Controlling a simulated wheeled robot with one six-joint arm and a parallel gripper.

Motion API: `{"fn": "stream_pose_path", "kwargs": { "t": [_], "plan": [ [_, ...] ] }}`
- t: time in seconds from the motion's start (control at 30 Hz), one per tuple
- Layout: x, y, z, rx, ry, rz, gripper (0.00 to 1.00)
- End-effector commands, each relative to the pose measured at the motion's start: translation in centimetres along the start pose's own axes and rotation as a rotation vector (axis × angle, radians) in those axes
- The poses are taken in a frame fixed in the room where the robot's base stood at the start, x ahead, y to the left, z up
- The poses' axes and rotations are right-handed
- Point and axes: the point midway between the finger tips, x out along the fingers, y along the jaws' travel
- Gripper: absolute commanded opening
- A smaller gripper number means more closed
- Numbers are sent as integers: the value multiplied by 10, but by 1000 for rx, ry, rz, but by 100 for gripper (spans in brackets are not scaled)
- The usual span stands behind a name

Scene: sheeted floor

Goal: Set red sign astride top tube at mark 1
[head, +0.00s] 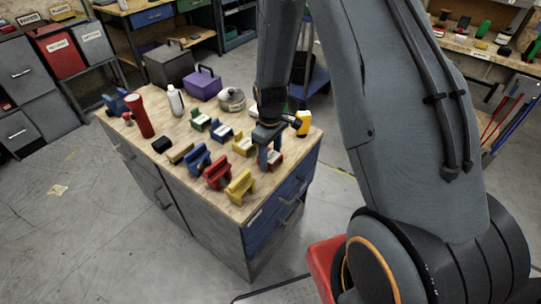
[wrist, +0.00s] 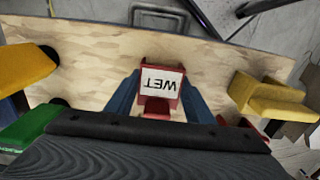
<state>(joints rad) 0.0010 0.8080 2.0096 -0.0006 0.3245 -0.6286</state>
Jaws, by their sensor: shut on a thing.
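My gripper (head: 269,160) reaches down over the right end of the wooden bench top (head: 165,172). In the wrist view, its two blue fingers (wrist: 159,98) are shut on the sides of a red sign (wrist: 145,106). The sign has a white label reading WET, upside down in that view. In the head view the red sign (head: 277,160) shows only partly, behind the fingers. I cannot tell whether it rests on the bench or hangs just above it. I cannot make out a top tube or a mark 1 in either view.
Close by stand a yellow piece (head: 240,188), another red one (head: 217,173) and a blue one (head: 197,160). A red bottle (head: 139,115), white bottle (head: 175,101), purple box (head: 203,84) and metal pot (head: 232,99) stand farther back. Open floor lies left.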

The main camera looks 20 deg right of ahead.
Motion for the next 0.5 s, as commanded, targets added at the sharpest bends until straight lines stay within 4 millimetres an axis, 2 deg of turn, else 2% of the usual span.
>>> {"fn": "stream_pose_path", "kwargs": {
  "t": [0.27, 0.3, 0.4, 0.5],
  "plan": [
    [3, 0, 0, 0, 0, 0, 23],
    [3, 0, 0, 0, 0, 0, 52],
    [2, 0, 0, 0, 0, 0, 67],
    [2, 0, 0, 0, 0, 0, 67]
  ]
}}
